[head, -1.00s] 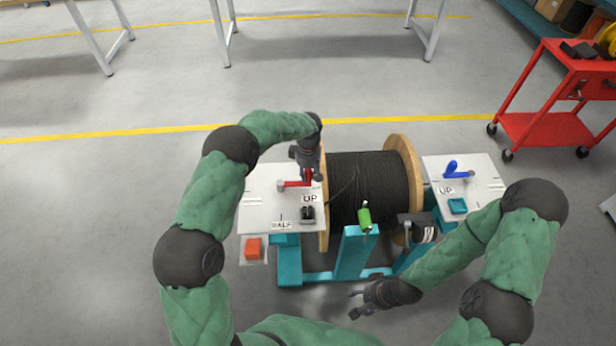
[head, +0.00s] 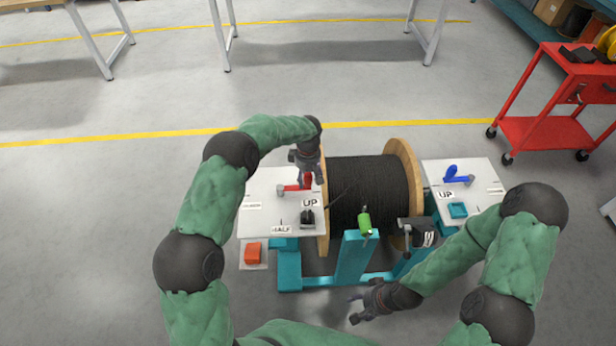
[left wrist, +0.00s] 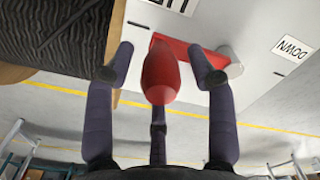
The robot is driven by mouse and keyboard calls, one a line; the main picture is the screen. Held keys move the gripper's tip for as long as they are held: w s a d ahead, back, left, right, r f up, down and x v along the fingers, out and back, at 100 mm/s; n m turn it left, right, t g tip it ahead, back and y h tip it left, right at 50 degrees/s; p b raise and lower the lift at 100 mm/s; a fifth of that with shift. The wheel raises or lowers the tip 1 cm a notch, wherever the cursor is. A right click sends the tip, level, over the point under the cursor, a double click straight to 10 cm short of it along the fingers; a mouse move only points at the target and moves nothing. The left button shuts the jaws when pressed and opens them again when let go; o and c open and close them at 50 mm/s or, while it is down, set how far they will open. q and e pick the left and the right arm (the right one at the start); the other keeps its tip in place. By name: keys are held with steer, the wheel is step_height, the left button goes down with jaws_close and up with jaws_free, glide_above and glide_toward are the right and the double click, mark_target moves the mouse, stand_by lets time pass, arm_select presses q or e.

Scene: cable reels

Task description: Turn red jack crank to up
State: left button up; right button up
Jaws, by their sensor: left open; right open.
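The red jack crank (head: 294,187) is on the white panel (head: 257,187) left of the cable reel. Its arm runs from a grey hub at the left to a red handle at the right, above the UP label (head: 310,203). My left gripper (head: 307,178) is over the handle end. My right gripper (head: 364,302) is open and empty, low in front of the stand, away from the red crank.
The black cable reel (head: 362,190) stands right of the panel. A blue crank (head: 457,176) is on the right panel. A HALF label (head: 281,230) and a black part (head: 307,218) are at the left panel's front. A red cart (head: 545,128) stands at right.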

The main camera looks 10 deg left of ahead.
arm_select(q)
step_height(320, 180, up, 12)
stand_by(0.5)
arm_select(e)
steer(key=shift+s, duration=0.1)
stand_by(0.4)
